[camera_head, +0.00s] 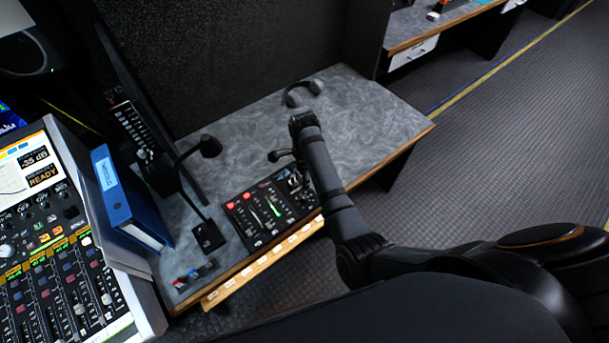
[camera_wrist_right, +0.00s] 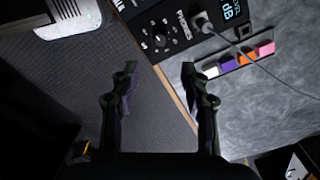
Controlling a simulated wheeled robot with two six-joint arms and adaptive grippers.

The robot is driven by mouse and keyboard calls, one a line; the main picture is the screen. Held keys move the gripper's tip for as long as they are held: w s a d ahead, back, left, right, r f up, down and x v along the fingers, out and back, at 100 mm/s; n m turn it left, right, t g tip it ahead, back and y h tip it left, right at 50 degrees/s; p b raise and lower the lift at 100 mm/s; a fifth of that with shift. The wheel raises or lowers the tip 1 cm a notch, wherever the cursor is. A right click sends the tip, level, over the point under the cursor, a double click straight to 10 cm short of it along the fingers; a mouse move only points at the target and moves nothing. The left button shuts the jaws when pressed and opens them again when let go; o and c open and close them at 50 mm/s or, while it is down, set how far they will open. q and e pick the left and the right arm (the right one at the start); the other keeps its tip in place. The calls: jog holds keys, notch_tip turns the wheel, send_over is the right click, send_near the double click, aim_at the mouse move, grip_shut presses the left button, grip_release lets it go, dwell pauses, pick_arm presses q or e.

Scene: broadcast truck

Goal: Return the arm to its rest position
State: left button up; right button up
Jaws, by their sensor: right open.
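My right arm (camera_head: 335,200) comes in from the right in the head view and reaches over the grey desk (camera_head: 385,120), bent with its far end above the desk. Its gripper is hard to make out there, dark against a control panel. In the right wrist view my right gripper (camera_wrist_right: 159,67) is open, its two dark fingers apart with nothing between them. The fingers are over the dark floor and the wooden edge of a grey surface. My left gripper is not in view.
A control panel (camera_head: 262,215), a gooseneck microphone (camera_head: 208,235), a blue binder (camera_head: 125,205) and a mixing console (camera_head: 60,270) stand left of the arm. Headphones (camera_head: 302,92) lie at the desk's back. The ribbed floor (camera_head: 500,150) at right is clear.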

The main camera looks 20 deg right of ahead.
jog(key=s+d+n+t, duration=0.2)
jog(key=s+d+n, duration=0.6)
jog(key=s+n, duration=0.25)
jog(key=s+d+r+n+t, duration=0.1)
jog(key=s+r+n+t, duration=0.1)
jog(key=s+r+n, duration=0.65)
notch_tip(320, 180, down, 26)
jog(key=s+d+n+g, duration=0.2)
jog(key=d, duration=0.1)
jog(key=s+d+f, duration=0.1)
jog(key=s+f, duration=1.8)
jog(key=shift+s+f+m+g+h, duration=0.25)
jog(key=shift+s+m+g+h, duration=0.05)
jog(key=shift+s+g+h, duration=0.1)
